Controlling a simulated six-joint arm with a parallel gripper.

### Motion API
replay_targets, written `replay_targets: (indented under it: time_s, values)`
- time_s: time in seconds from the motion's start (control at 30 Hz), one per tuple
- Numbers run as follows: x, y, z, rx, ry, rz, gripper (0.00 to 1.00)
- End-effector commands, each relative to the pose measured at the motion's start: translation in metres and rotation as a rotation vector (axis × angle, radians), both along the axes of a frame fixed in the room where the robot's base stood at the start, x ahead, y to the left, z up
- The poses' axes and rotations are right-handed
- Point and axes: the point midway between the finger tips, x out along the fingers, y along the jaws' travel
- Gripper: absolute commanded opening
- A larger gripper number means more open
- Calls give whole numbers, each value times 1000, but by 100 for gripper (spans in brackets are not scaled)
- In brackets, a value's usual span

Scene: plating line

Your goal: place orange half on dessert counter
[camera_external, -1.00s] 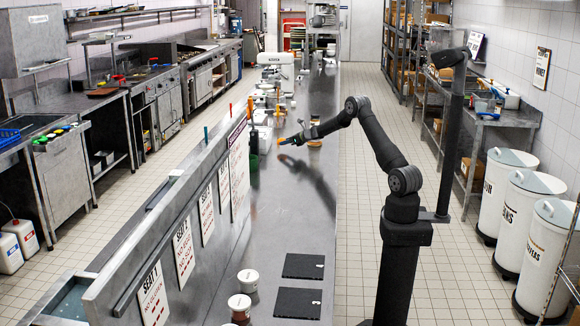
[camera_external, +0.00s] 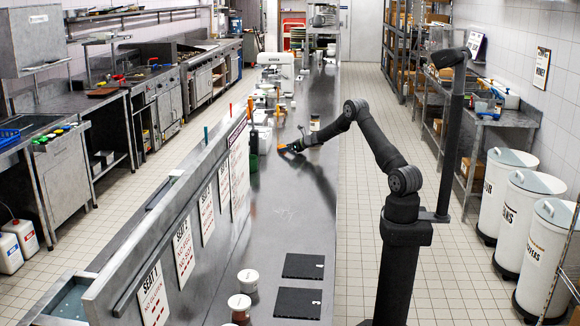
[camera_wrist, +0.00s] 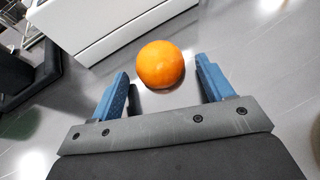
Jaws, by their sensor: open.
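The orange half (camera_wrist: 160,64) shows in the wrist view as a round, smooth orange shape on a grey surface, between and slightly beyond my fingertips. My gripper (camera_wrist: 161,70) has its two blue fingers spread, with a visible gap on each side of the orange. In the external view my gripper (camera_external: 288,148) is low over the long steel counter (camera_external: 290,215); a small orange patch shows at its tip. The cut face is not visible. Which part is the dessert counter cannot be told.
A white box-like block (camera_wrist: 110,22) stands close behind the orange in the wrist view; a dark object (camera_wrist: 25,75) is at left. A jar (camera_external: 314,122) stands beyond my gripper. A sign-covered partition (camera_external: 180,230) runs along the counter's left. Dark mats (camera_external: 298,303) lie near the front.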

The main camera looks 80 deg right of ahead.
Motion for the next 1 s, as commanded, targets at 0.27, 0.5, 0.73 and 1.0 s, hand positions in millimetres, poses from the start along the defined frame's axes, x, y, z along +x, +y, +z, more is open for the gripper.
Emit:
replay_targets:
  time_s: [0.27,0.5,0.73,1.0]
  values:
    - [-17,6,12,1,0,-3,73]
    - [-57,23,30,0,-1,-2,73]
    - [-89,37,44,0,-1,-1,73]
    - [-102,42,49,0,-1,0,73]
